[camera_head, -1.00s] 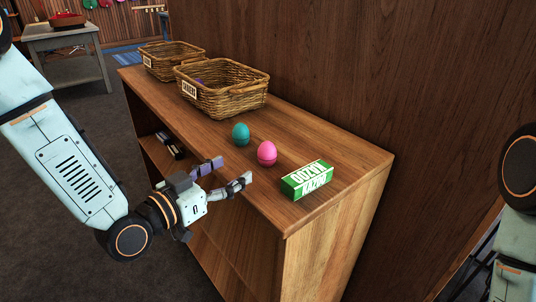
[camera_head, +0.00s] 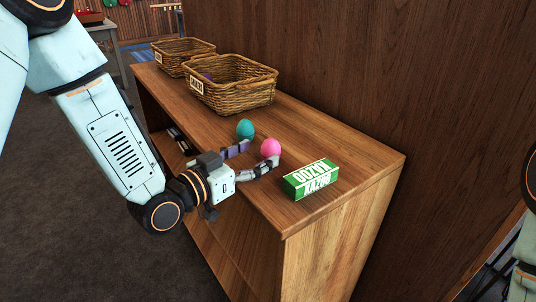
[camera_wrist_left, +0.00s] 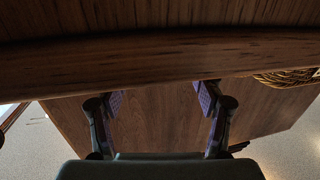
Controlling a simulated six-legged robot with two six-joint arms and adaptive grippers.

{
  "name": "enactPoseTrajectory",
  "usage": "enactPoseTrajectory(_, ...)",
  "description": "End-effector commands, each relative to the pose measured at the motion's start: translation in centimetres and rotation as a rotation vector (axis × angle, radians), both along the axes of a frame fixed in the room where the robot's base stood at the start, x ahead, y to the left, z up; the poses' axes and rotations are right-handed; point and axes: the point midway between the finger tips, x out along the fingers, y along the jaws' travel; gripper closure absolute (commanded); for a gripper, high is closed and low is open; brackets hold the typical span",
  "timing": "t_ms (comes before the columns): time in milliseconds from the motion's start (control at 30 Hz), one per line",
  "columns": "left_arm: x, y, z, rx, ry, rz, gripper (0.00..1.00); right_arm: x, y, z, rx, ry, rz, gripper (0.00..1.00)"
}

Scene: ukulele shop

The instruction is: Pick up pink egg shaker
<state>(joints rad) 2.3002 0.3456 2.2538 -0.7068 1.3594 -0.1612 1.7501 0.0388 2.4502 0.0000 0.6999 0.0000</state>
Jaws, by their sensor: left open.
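The pink egg shaker (camera_head: 270,147) stands on the wooden shelf top (camera_head: 345,155), between a teal egg shaker (camera_head: 245,129) and a green kazoo box (camera_head: 311,180). My left gripper (camera_head: 261,153) reaches in from the front edge with its fingers spread apart and empty. The far finger points toward the teal egg; the near finger's tip overlaps the pink egg's lower edge in the head view. I cannot tell whether it touches. In the left wrist view the open fingers (camera_wrist_left: 160,95) show against brown wood, with no egg visible. My right gripper is out of view.
Two wicker baskets stand farther back on the shelf top, the nearer one (camera_head: 232,98) labelled and holding something purple. A wooden wall rises behind the shelf. Small dark items (camera_head: 180,140) lie on a lower shelf. A grey table stands at upper left.

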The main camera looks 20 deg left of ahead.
Motion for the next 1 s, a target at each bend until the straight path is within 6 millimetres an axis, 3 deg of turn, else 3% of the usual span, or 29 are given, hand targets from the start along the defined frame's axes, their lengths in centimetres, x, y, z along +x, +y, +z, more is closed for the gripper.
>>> enactPoseTrajectory(300, 3.4, -1.8, -0.2, 0.005, -0.001, -0.004, 0.32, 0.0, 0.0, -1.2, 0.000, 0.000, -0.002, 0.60)
enactPoseTrajectory(633, 3.8, -1.9, -0.1, 0.001, 0.000, -0.002, 0.33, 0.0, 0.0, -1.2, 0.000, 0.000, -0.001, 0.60)
enactPoseTrajectory(1000, 3.8, -1.8, -0.1, 0.001, 0.000, -0.002, 0.65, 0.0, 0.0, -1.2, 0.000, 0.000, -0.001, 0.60)
